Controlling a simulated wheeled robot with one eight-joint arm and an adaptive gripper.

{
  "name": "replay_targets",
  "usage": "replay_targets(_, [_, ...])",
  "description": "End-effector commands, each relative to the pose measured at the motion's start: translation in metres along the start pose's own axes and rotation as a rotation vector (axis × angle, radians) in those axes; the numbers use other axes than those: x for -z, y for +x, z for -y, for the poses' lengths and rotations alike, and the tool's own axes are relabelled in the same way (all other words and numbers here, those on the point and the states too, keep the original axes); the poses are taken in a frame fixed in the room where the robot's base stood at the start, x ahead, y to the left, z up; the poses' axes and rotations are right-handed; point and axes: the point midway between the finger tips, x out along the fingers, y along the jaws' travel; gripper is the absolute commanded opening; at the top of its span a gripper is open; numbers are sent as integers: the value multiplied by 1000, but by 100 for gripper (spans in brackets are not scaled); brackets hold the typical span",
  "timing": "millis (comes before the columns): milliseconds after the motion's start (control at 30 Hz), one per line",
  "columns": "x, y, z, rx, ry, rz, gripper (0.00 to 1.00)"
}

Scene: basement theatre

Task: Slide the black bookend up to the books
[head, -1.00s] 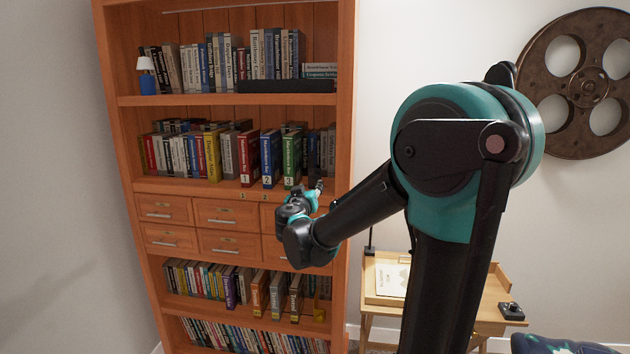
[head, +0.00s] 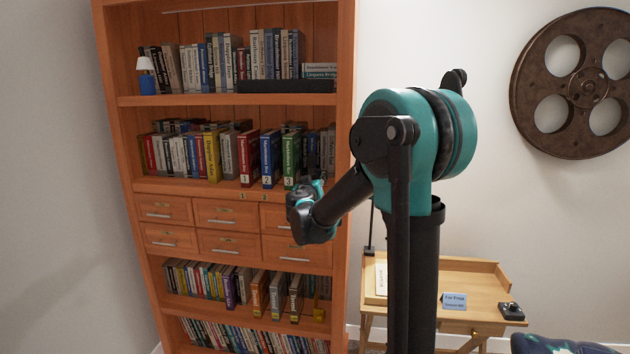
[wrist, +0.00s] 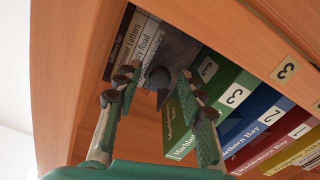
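A dark grey-black plate that looks like the bookend (wrist: 178,48) stands on the shelf in the wrist view, with a rounded knob (wrist: 160,77) at its front. The green book numbered 3 (wrist: 222,100) is beside it on the right; I cannot tell whether they touch. It also shows in the head view (head: 290,160). My gripper (wrist: 157,84) is open, its two fingers apart on either side of the knob, with no clear contact. In the head view my gripper is at the shelf's right part, and the bookend is not clearly visible there.
Blue book 2 (wrist: 255,118) and red book 1 (wrist: 285,133) follow the green one. Paler books (wrist: 142,42) stand at the plate's other side. The bookcase's side post (head: 342,130) and shelf board (wrist: 230,30) are close to my gripper. A wooden desk (head: 470,280) stands at right.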

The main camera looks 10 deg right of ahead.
Motion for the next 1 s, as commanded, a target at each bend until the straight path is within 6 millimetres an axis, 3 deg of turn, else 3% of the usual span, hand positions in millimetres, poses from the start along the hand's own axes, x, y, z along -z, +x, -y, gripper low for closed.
replay_targets(33, [0, 0, 0, 0, 0, 0, 30])
replay_targets(300, [0, 0, 0, 0, 0, 0, 0])
replay_targets(633, [1, 0, 2, 1, 0, 0, 0])
replay_targets(900, [10, 0, 39, 3, 0, -1, 0])
replay_targets(1000, [11, 0, 43, 1, 0, 0, 0])
